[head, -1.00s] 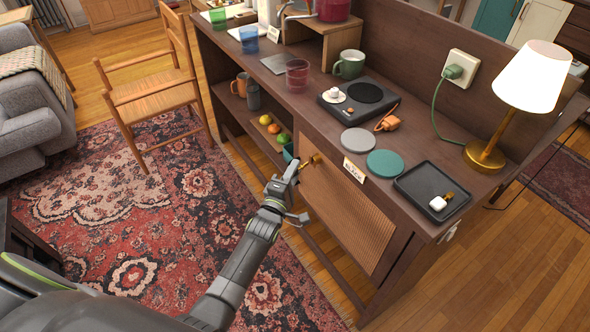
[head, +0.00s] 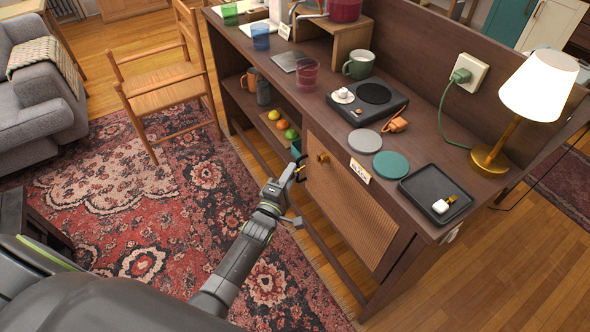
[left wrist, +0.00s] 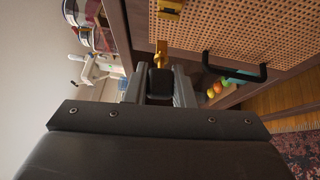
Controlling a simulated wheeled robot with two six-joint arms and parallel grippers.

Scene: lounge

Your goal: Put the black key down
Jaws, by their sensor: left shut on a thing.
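My left gripper (head: 291,181) is shut on the black key (left wrist: 160,83), held in front of the cabinet door. In the left wrist view the key's dark head sits between the fingers of my left gripper (left wrist: 159,90), its gold bit pointing away from me. In the head view the key is small and partly hidden by the fingers. A gold lock fitting (head: 322,158) is on the cane-fronted door (head: 350,200), apart from the key. A black tray (head: 412,187) on the cabinet top holds a white-headed key (head: 441,206). My right gripper is out of view.
Beside the tray are a teal disc (head: 391,165), a grey disc (head: 365,141), a small label (head: 359,171) and a lamp (head: 538,90). A black bar handle (left wrist: 235,72) juts from the door near my gripper. The tray's far half is bare.

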